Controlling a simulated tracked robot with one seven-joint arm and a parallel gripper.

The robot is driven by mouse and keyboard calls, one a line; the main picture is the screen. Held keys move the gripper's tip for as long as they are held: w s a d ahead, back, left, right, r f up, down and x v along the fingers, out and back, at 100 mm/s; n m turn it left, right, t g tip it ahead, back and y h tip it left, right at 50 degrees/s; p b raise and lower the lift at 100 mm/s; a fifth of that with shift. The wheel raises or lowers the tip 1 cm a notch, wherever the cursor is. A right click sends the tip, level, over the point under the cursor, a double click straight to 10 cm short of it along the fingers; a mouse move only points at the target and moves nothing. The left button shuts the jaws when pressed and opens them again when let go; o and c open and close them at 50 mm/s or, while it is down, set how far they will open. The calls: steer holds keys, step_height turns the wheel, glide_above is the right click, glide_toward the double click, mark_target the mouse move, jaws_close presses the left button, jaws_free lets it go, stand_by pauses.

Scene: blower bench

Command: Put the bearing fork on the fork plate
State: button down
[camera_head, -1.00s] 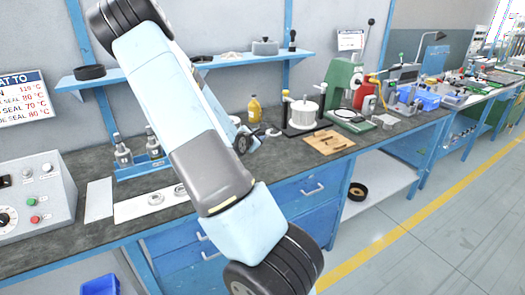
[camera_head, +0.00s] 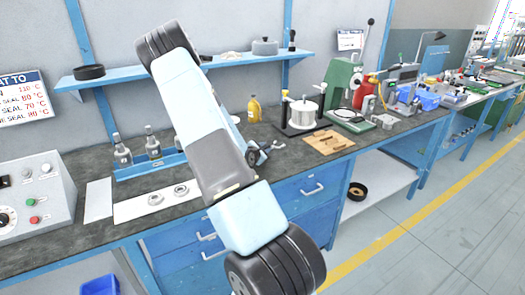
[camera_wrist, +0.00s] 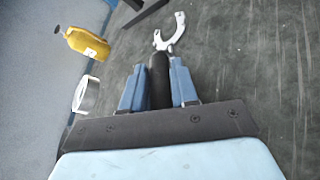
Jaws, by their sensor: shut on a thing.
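The bearing fork shows in the wrist view as a pale metal C-shaped head (camera_wrist: 172,32) on a dark round handle. My gripper (camera_wrist: 158,65) is shut on that handle, with a blue finger on each side, and the open end of the fork points away from me. In the head view my gripper (camera_head: 256,154) is over the bench, left of the wooden block; the fork is too small there to make out well. A blank pale plate (camera_head: 98,200) lies at the left of the bench, beside a white plate (camera_head: 130,209) bearing two metal rings. I cannot tell which is the fork plate.
A yellow bottle (camera_head: 254,109) stands behind my gripper; it also shows in the wrist view (camera_wrist: 88,43), near a silver ring (camera_wrist: 86,95). A blue rack with bottle-like tools (camera_head: 150,165), a control box (camera_head: 35,198), a spool stand (camera_head: 301,113) and a wooden block (camera_head: 328,142) are around.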

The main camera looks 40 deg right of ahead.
steer(key=c, duration=1.1)
jaws_free()
steer(key=shift+c, duration=0.2)
steer(key=shift+a, duration=0.1)
